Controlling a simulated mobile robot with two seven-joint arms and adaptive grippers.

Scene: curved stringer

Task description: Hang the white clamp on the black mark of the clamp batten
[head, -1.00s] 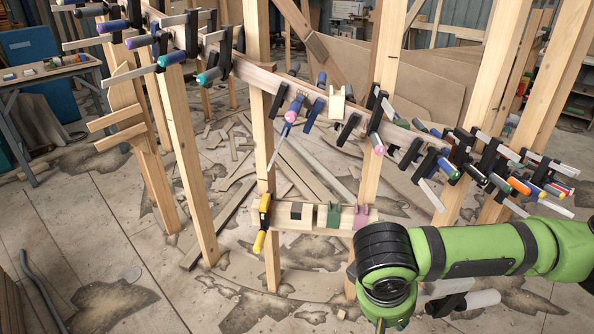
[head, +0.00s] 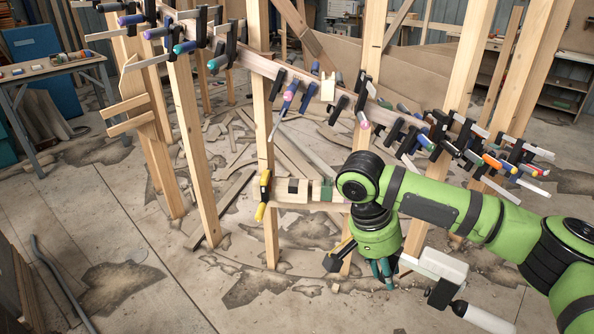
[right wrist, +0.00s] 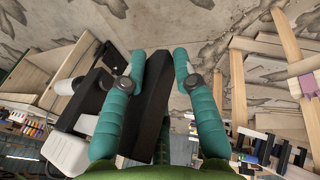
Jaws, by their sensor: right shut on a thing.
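The white clamp has a white handle (head: 488,318), a white block (head: 442,265) and black parts. My right gripper (head: 383,272) is shut on it and holds it at the lower right, in front of the frame. In the right wrist view the teal fingers (right wrist: 158,75) close around a dark bar, with the white handle (right wrist: 66,87) to the left. The clamp batten (head: 300,196) is the short low board left of my right arm. Its black mark (head: 293,186) lies between a yellow clamp (head: 264,190) and a green mark (head: 325,191). My arm covers the batten's right end. My left gripper is out of view.
A long curved stringer (head: 262,66) with several clamps runs above the batten on upright posts (head: 194,150). More clamps crowd it at the right. Wood offcuts lie on the floor behind. A table (head: 50,68) stands at the left. The front left floor is mostly open.

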